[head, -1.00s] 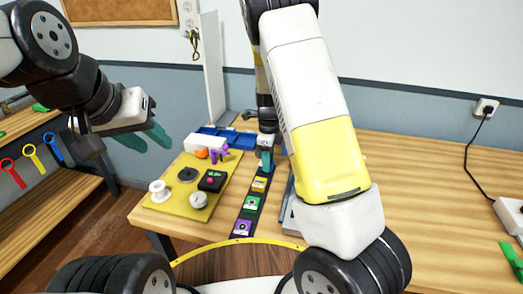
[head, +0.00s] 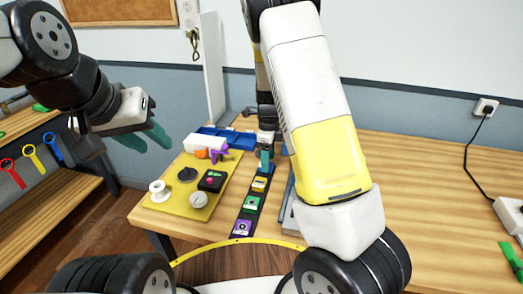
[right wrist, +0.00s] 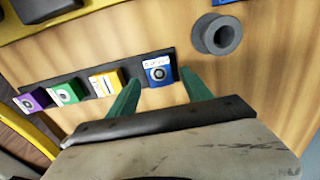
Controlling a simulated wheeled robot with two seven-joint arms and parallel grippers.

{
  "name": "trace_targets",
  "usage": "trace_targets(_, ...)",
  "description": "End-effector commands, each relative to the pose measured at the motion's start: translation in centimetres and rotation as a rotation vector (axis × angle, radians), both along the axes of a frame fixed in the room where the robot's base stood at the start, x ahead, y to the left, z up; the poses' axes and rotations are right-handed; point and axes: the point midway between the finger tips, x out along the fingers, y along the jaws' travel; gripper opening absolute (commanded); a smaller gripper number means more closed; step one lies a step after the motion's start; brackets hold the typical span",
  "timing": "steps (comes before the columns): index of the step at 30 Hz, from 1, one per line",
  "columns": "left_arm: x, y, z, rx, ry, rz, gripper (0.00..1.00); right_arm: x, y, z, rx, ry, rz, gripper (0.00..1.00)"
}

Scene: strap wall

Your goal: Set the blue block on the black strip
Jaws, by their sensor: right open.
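The blue block (right wrist: 159,72) sits at one end of the black strip (right wrist: 134,75) in the right wrist view. Yellow (right wrist: 105,83), green (right wrist: 67,94) and purple (right wrist: 34,100) blocks line up along the same strip. My right gripper (right wrist: 160,79) is open, with one finger on each side of the blue block. I cannot tell whether the fingers touch it. In the head view the right gripper (head: 265,160) is at the far end of the strip (head: 247,216) and hides the blue block. My left gripper (head: 148,137) hangs over the left side, empty; its fingers look apart.
A yellow board (head: 163,208) with knobs and a black box (head: 212,181) lies left of the strip. A blue tray (head: 240,141) is behind. A grey round fitting (right wrist: 217,35) stands near the blue block. The table's right side (head: 430,200) is mostly clear.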

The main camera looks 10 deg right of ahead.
Motion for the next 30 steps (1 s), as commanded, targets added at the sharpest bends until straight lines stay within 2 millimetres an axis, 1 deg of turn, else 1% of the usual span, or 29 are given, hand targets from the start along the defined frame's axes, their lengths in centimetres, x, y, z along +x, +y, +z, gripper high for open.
trace_targets(1,0.0,0.0,0.0,0.000,0.000,0.000,0.36,0.1,0.1,1.1,0.002,-0.005,0.002,0.58)
trace_targets(9,0.0,0.0,0.0,0.000,0.000,0.000,0.36,0.1,0.2,7.0,0.003,-0.006,0.002,0.58)
trace_targets(13,0.0,0.0,0.0,0.000,0.000,0.000,0.36,0.1,0.1,9.1,0.002,-0.003,0.000,0.58)
trace_targets(20,0.0,0.0,0.0,0.000,0.000,0.000,0.36,-0.3,0.0,11.0,0.013,-0.007,0.025,0.58)
trace_targets(23,0.0,0.0,0.0,0.000,0.000,0.000,0.36,-1.3,-0.2,12.3,0.052,-0.023,0.107,0.58)
trace_targets(25,0.0,0.0,0.0,0.000,0.000,0.000,0.36,-2.5,-0.4,13.6,0.089,-0.048,0.206,0.58)
trace_targets(30,0.0,0.0,0.0,0.000,0.000,0.000,0.36,-6.2,-0.7,17.5,0.160,-0.154,0.522,0.58)
